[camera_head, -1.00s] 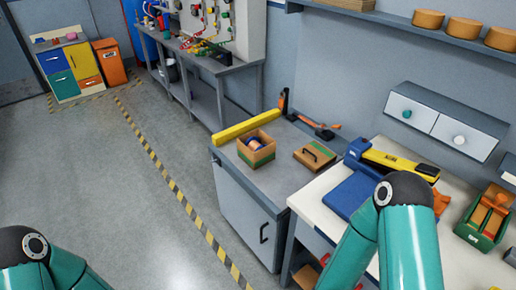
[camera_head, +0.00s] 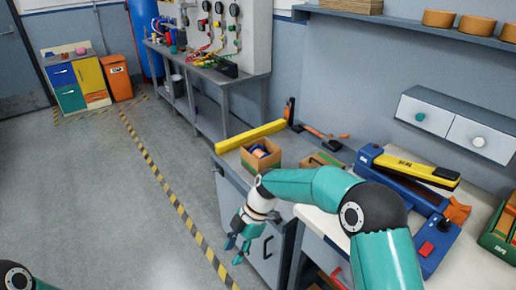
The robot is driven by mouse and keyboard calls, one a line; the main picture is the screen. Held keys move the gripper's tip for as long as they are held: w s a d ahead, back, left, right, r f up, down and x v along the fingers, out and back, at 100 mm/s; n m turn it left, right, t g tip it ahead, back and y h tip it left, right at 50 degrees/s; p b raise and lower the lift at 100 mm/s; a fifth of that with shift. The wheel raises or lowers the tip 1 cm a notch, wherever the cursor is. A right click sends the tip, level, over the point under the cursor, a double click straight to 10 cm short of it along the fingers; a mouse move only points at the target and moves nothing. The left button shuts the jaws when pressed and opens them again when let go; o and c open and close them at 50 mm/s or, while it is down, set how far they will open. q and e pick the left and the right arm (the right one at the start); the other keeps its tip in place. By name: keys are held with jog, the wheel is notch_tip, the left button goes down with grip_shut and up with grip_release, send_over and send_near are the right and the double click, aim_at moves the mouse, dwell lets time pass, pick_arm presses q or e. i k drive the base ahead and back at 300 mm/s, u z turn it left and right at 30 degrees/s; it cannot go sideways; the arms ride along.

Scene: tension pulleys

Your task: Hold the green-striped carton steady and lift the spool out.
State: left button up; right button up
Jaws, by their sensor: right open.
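The open cardboard carton (camera_head: 250,162) stands on the grey cabinet top. A spool (camera_head: 259,150) with blue and orange parts sits inside it, and its lower part is hidden by the walls. My right gripper (camera_head: 236,250) hangs in front of the cabinet door, below and left of the carton. Its fingers are apart and empty, and it touches neither carton nor spool. My right forearm passes just in front of the carton. Of my left arm only a joint shows at the bottom left corner; its gripper is out of view.
A yellow bar (camera_head: 249,136) lies behind the carton. A flat box (camera_head: 318,162) to the right is partly hidden by my right arm. A hammer-like tool (camera_head: 320,138) lies at the wall. A blue and yellow device (camera_head: 412,168) stands on the right bench. The floor left is clear.

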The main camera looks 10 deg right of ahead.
aim_at(259, 153)
jog(key=z, duration=0.25)
jog(key=i, duration=0.15)
jog(key=u, duration=1.55)
jog(key=i, duration=4.1)
jog(key=z, duration=2.15)
jog(key=i, duration=0.25)
jog(key=z, duration=1.6)
